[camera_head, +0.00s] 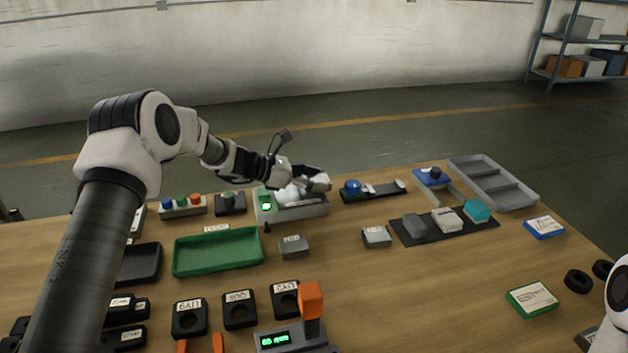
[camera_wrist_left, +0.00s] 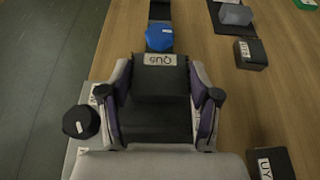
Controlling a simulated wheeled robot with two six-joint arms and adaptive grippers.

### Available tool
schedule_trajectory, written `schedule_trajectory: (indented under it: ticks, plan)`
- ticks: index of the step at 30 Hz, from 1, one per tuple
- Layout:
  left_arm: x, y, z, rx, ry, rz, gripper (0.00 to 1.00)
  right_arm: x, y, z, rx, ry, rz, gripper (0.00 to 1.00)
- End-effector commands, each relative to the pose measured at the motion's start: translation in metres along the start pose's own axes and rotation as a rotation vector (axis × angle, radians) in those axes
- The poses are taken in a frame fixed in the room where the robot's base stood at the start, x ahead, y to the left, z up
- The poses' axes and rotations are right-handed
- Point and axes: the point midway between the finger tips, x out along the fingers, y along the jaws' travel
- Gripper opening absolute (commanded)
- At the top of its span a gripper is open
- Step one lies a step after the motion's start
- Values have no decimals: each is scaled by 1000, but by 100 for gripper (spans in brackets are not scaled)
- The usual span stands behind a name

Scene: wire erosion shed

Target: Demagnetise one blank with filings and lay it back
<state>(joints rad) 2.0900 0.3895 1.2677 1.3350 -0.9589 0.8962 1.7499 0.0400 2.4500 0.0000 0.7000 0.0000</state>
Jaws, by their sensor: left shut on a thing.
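My left gripper (camera_head: 300,184) is shut on a dark grey blank (camera_head: 319,183). In the left wrist view the blank (camera_wrist_left: 160,84), with a white label, sits between the two fingers (camera_wrist_left: 160,97). It is held above or close over a grey device (camera_head: 303,211) with a lit green lamp; whether they touch I cannot tell. Two other labelled grey blanks, one (camera_head: 293,246) in front of the device and one (camera_head: 376,236) to its right, lie on the table. No filings can be made out. My right gripper is out of view.
An empty green tray (camera_head: 218,263) lies left of the blanks. A dark mat (camera_head: 443,240) with several blocks and a grey divided tray (camera_head: 512,195) are at the right. A gauge with a green display (camera_head: 278,340) stands in front. The table between holds some clear room.

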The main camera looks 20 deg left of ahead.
Motion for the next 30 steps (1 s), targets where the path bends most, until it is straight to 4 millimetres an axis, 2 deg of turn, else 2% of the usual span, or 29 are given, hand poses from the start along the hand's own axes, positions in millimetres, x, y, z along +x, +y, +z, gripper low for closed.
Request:
schedule_trajectory:
  ticks: [1, 12, 30]
  plan:
    - [-3, 0, 8, 1, -2, 1, 4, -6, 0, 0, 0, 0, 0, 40]
    - [-13, 0, 31, 1, -2, 1, 4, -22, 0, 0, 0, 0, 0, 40]
    - [-26, 0, 64, 1, -2, 0, 4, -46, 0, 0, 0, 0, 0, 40]
